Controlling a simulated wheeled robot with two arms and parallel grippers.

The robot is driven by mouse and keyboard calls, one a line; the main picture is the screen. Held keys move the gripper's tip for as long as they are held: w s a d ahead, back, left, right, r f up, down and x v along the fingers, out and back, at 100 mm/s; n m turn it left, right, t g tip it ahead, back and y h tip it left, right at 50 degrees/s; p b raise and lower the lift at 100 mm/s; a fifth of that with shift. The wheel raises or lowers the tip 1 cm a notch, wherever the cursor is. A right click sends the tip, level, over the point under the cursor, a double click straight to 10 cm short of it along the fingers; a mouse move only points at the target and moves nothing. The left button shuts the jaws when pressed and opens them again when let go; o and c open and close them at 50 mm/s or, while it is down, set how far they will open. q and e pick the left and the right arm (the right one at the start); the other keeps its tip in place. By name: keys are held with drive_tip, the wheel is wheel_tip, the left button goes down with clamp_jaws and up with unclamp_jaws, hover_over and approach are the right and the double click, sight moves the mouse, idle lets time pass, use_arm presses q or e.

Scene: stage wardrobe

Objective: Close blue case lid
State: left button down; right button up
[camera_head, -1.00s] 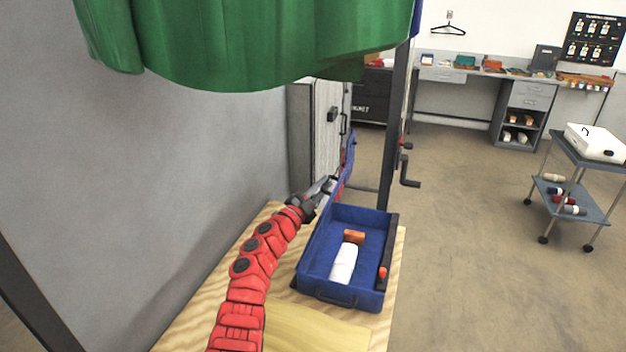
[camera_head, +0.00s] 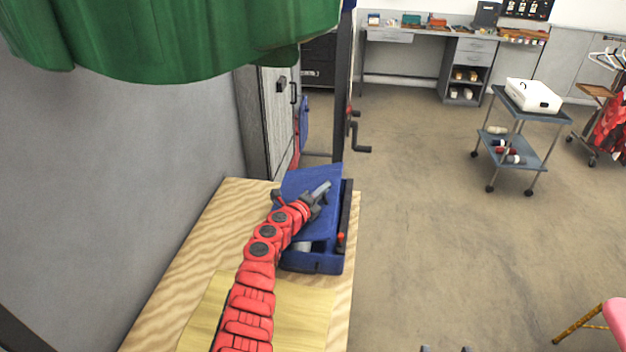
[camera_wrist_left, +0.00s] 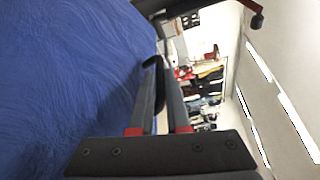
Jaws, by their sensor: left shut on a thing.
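The blue case (camera_head: 315,262) sits on the wooden table. Its lid (camera_head: 312,180) is swung most of the way over the box, tilted, with a gap at the front. A white item (camera_head: 302,247) shows through the gap; the rest of the contents is hidden. My left gripper (camera_head: 320,194) is over the lid and shut on its edge or a part of it; the exact contact is hard to see. In the left wrist view the blue lid (camera_wrist_left: 65,80) fills the left side, close beside the fingers (camera_wrist_left: 162,95), with a dark hooked part near their tips.
The wooden table (camera_head: 200,235) has bare room left of the case. A green garment (camera_head: 170,35) hangs above. A dark post with a crank (camera_head: 355,135) stands behind the case. A trolley with a white case (camera_head: 533,95) stands at the right; the floor between is clear.

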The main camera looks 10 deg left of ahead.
use_arm(q)
drive_tip(key=shift+d+f+m+g+y+b, duration=0.15)
drive_tip(key=shift+d+f+m+y, duration=0.2)
drive_tip(key=shift+f, duration=0.55)
drive_tip(key=shift+d+f+m+g+y+b, duration=0.1)
drive_tip(key=shift+d+f+m+g+b, duration=0.2)
drive_tip(key=shift+f+m, duration=0.45)
drive_tip(key=shift+d+f+m+g+y+b, duration=0.1)
drive_tip(key=shift+d+f+m+y, duration=0.25)
drive_tip(key=shift+f, duration=0.7)
drive_tip(key=shift+s+f, duration=0.1)
drive_tip(key=c, duration=1.2)
unclamp_jaws()
drive_tip(key=shift+o, duration=0.2)
